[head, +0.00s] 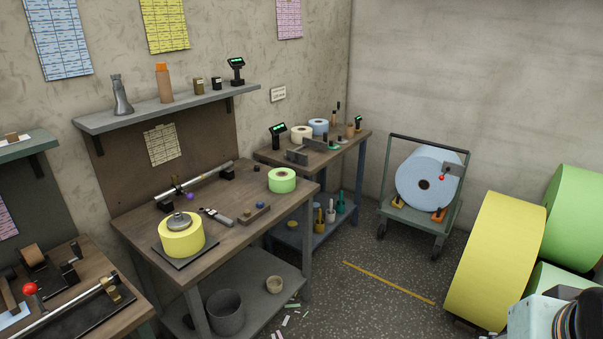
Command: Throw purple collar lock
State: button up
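The purple collar lock shows as a small purple knob (190,196) beside a dark and brass-coloured collar (178,188). The collar sits on a silver shaft (205,178) lying along the back of the middle workbench (225,215). Dark blocks stand near both shaft ends. The knob is too small here to tell its lever's exact angle. My gripper is not seen in the head view.
On the middle bench are a yellow roll (181,238) with a grey hub on a dark plate, a green roll (282,180) and hand tools. A left bench has a red knob (30,288). A blue roll cart (427,178) and large rolls stand right.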

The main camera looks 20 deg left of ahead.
aim_at(190, 196)
jog(key=u, duration=1.75)
jog(key=i+l, duration=0.45)
jog(key=i+l+z, duration=0.15)
jog(key=i+l, duration=0.25)
jog(key=i, duration=0.3)
